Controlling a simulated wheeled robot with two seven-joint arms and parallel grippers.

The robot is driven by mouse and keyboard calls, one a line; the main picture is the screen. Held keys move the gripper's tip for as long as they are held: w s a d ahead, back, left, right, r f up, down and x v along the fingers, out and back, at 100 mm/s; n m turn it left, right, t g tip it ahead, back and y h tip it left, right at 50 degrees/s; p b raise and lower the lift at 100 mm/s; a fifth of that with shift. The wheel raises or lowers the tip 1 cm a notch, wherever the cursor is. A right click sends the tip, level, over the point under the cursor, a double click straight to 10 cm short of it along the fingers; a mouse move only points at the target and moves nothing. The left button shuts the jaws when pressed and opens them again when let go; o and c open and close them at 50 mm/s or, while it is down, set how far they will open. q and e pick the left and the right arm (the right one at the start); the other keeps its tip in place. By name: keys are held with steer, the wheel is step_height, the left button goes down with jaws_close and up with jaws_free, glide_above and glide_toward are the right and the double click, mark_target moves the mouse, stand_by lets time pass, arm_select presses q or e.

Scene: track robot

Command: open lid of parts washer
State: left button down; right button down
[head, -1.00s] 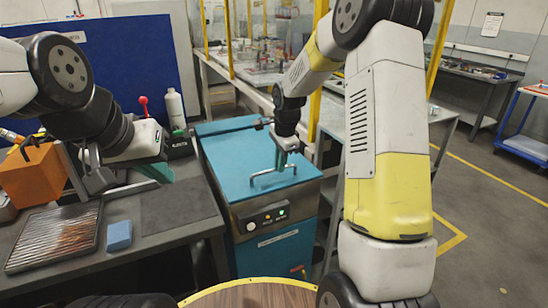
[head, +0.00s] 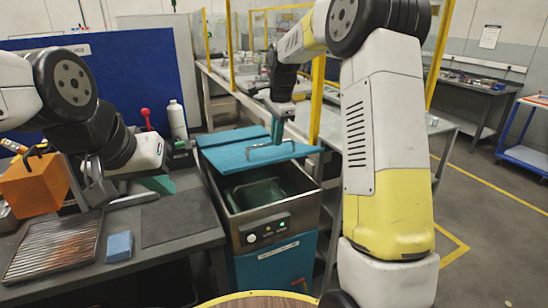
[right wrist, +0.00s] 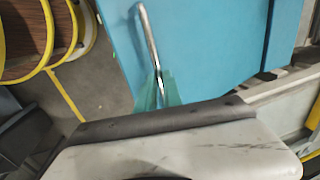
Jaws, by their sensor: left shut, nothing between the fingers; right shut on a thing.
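The parts washer (head: 275,262) stands right of the bench, with a control panel on its front. Its blue lid (head: 228,158) is partly raised at the front, so the open metal tank shows below, with a dark green container (head: 258,192) inside. My right gripper (head: 277,132) is shut on the lid's metal handle (head: 262,151). The right wrist view shows the green fingertips (right wrist: 156,92) closed at one end of the handle (right wrist: 148,38). My left gripper (head: 157,184) is shut and empty above the bench mat.
The bench (head: 150,258) at left holds an orange box (head: 32,184), a ribbed metal tray (head: 52,245), a blue sponge (head: 118,246), a dark mat (head: 180,218) and a white bottle (head: 177,120). A blue trolley (head: 518,150) stands far right. The floor at right is clear.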

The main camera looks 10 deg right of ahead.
steer(key=w+a+r, duration=0.3)
steer(key=w+r, duration=0.5)
steer(key=r, duration=0.2)
steer(key=shift+w+r, duration=0.25)
steer(key=shift+r, duration=0.1)
